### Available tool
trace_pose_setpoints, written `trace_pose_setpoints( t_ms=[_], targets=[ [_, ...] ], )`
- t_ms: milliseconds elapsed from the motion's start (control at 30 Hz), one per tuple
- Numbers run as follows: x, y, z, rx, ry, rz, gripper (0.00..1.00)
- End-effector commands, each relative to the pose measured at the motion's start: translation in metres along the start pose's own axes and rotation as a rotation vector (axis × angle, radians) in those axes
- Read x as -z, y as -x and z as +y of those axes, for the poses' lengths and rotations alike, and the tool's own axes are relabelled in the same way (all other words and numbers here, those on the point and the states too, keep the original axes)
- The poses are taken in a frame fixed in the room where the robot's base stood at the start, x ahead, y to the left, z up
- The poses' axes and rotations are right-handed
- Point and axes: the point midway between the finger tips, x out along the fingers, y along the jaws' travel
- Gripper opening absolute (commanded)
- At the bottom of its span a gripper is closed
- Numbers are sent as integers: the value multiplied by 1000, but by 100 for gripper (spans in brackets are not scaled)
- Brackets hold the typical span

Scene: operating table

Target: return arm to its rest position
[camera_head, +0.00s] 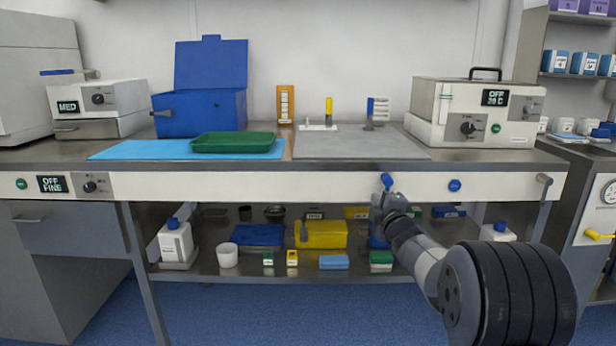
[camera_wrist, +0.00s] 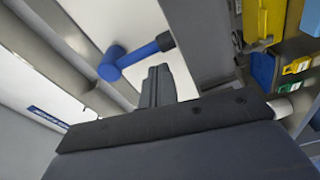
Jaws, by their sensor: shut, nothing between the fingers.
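My arm reaches up from the lower right in the head view, in front of the table's front panel (camera_head: 300,187). My gripper (camera_head: 389,196) is shut and empty, just below a blue handle (camera_head: 387,180) on that panel. In the wrist view my closed grey fingers (camera_wrist: 156,84) point toward the panel, and the blue handle (camera_wrist: 140,55) with a round end and dark base lies just beyond their tips. I cannot tell whether the fingers touch it.
A lower shelf below holds a yellow bin (camera_head: 322,235), a blue bin (camera_head: 258,236) and small boxes. The tabletop holds a green tray (camera_head: 232,142), an open blue box (camera_head: 198,112) and a grey mat (camera_head: 355,146). Blue floor shows in front.

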Motion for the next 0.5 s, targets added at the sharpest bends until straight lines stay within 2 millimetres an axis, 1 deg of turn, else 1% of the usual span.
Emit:
trace_pose_setpoints(
  t_ms=[33, 300, 500],
  targets=[
    [4, -1, 4, -6, -58, 1, 0],
    [19, -3, 15, -54, -394, 0, 0],
    [26, -4, 23, -80, -589, -1, 0]
  ],
)
